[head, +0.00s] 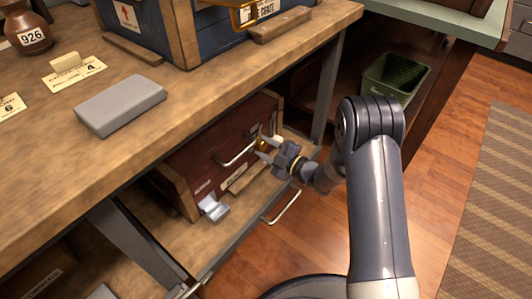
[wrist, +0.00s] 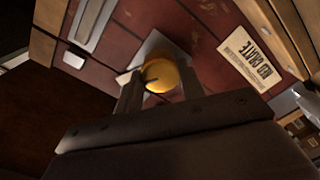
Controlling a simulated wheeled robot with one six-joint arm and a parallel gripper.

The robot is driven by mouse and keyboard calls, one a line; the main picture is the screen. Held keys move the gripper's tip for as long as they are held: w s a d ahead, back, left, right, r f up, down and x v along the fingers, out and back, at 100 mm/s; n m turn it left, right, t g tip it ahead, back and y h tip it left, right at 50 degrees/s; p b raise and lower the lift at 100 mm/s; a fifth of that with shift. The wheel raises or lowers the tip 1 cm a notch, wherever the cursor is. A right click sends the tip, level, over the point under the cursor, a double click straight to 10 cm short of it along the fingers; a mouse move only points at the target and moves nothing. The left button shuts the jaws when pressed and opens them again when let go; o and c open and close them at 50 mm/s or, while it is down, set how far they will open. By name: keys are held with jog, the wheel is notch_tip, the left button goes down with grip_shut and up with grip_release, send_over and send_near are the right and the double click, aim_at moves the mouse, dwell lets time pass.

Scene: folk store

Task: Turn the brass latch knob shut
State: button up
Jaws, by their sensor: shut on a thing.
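The brass latch knob (head: 261,145) is on the front of a dark red crate (head: 205,162) on the shelf below the worktop. In the wrist view the knob (wrist: 161,76) is a round golden ball with a dark notch, in front of a pale metal plate (wrist: 150,50). My gripper (head: 263,149) has a finger on each side of the knob and is shut on it. The fingers also show in the wrist view (wrist: 158,88). How far the latch is turned cannot be told.
A metal handle (head: 238,155) and a paper label (wrist: 250,57) are on the crate front. A grey block (head: 120,104) lies on the wooden worktop (head: 200,100) above. A green bin (head: 393,79) stands at the back right.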

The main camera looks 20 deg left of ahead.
jog(key=n, duration=0.5)
jog(key=shift+f, duration=0.1)
dwell(0.7)
jog(key=o, duration=1)
jog(key=shift+d, duration=0.1)
jog(key=p+v, duration=0.3)
jog(key=v, duration=0.7)
jog(key=shift+s+d, duration=0.25)
jog(key=shift+a, duration=0.1)
